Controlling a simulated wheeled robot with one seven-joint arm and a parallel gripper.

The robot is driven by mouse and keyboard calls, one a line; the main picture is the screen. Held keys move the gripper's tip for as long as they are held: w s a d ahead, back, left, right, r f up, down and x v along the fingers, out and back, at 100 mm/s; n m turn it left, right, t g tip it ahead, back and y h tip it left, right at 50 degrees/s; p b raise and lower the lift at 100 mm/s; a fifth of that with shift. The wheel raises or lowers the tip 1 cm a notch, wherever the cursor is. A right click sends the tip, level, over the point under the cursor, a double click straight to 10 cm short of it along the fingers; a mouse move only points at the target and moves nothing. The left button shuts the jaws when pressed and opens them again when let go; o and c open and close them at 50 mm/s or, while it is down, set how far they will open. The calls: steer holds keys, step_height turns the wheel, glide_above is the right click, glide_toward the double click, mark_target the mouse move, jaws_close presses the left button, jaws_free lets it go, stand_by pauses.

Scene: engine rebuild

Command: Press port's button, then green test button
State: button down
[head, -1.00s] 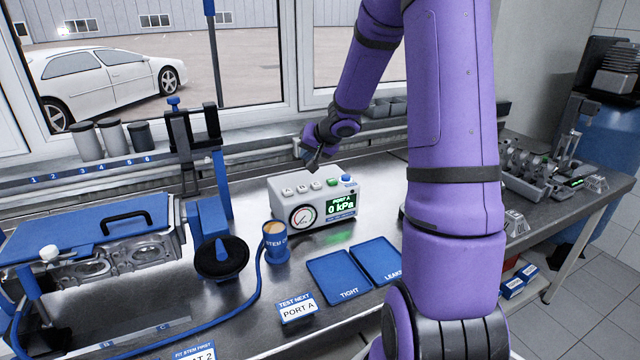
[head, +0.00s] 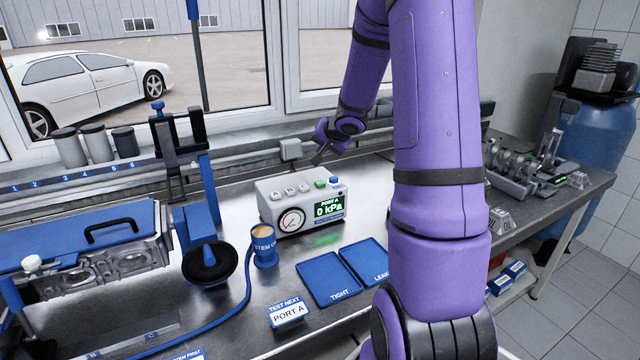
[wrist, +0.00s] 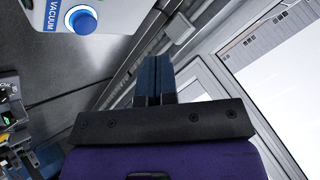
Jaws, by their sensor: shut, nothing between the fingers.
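The grey test box (head: 262,210) stands on the bench, with a gauge and a screen (head: 329,210) reading "PORT A 0 kPa". Along its top are several pale port buttons, the nearest at the left end (head: 276,196), a green button (head: 320,184) and a blue button (head: 335,181). A card (head: 287,315) reads "TEST NEXT PORT A". My gripper (head: 317,162) is shut and empty, above and behind the box's right half, touching no button. In the wrist view its fingers (wrist: 154,62) are together, and the blue button (wrist: 82,19) labelled "VACUUM" lies at upper left.
Blue trays marked TIGHT (head: 325,278) and LEAK (head: 366,262) lie in front of the box. A blue cup (head: 264,252) with a hose stands left of them. A black and blue stand (head: 185,165) rises behind left. A small grey wall box (head: 290,149) sits behind the gripper.

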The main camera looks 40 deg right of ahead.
mark_target(322, 182)
steer(key=shift+f, duration=3.7)
steer(key=shift+f, duration=0.2)
steer(key=shift+f, duration=0.25)
steer(key=shift+f, duration=0.5)
steer(key=shift+r, duration=0.95)
steer(key=shift+r, duration=0.1)
steer(key=shift+r, duration=2.4)
